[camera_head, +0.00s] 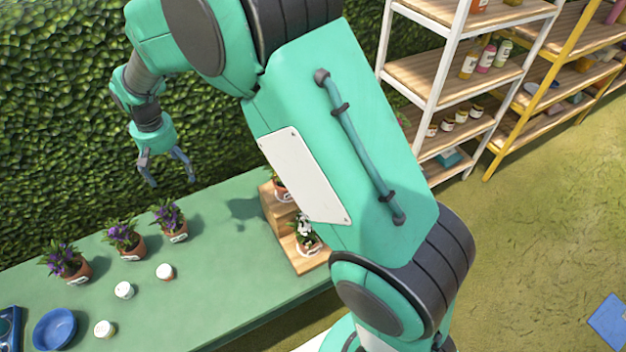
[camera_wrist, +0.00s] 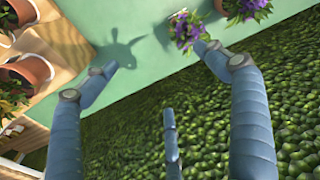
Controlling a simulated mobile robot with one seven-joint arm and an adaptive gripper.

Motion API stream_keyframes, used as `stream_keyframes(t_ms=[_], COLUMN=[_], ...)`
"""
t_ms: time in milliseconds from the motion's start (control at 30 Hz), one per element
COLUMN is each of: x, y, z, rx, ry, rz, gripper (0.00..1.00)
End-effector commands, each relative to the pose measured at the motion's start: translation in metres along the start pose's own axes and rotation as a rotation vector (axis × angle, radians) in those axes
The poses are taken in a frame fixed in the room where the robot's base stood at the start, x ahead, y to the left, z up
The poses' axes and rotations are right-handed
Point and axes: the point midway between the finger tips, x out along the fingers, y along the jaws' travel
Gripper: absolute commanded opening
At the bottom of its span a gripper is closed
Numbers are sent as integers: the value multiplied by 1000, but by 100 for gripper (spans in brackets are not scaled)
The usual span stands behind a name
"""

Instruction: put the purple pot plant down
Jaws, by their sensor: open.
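Three purple pot plants stand upright in a row on the green table (camera_head: 215,290): a left one (camera_head: 66,262), a middle one (camera_head: 125,240) and a right one (camera_head: 170,221) nearest my gripper. My gripper (camera_head: 168,180) is open and empty, raised above the table's back edge by the hedge. In the wrist view its fingers (camera_wrist: 160,75) are spread apart with nothing between them. Two purple plants show at the top there, one (camera_wrist: 184,32) beside a fingertip and one (camera_wrist: 243,10) at the upper right; whether that fingertip touches the plant cannot be told.
A wooden stepped stand (camera_head: 312,262) holds a white-flowered pot (camera_head: 307,243) and another pot (camera_head: 280,190), partly behind my arm. Small white jars (camera_head: 124,290) and a blue bowl (camera_head: 54,330) lie at the table's front left. A hedge (camera_head: 60,110) borders the back.

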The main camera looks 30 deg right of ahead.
Motion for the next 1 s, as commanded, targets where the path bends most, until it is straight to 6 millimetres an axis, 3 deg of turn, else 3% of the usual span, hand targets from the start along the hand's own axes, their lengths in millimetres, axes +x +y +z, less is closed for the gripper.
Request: stream_keyframes(t_ms=[33,200,500,800,1000], x=[-20,-72,-149,-207,-233], y=[10,37,80,112,128], z=[8,38,103,180,235], rx=[10,35,78,121,149], ry=[15,55,125,195,241], rz=[0,1,7,18,29], gripper=[86,86,86,86,86])
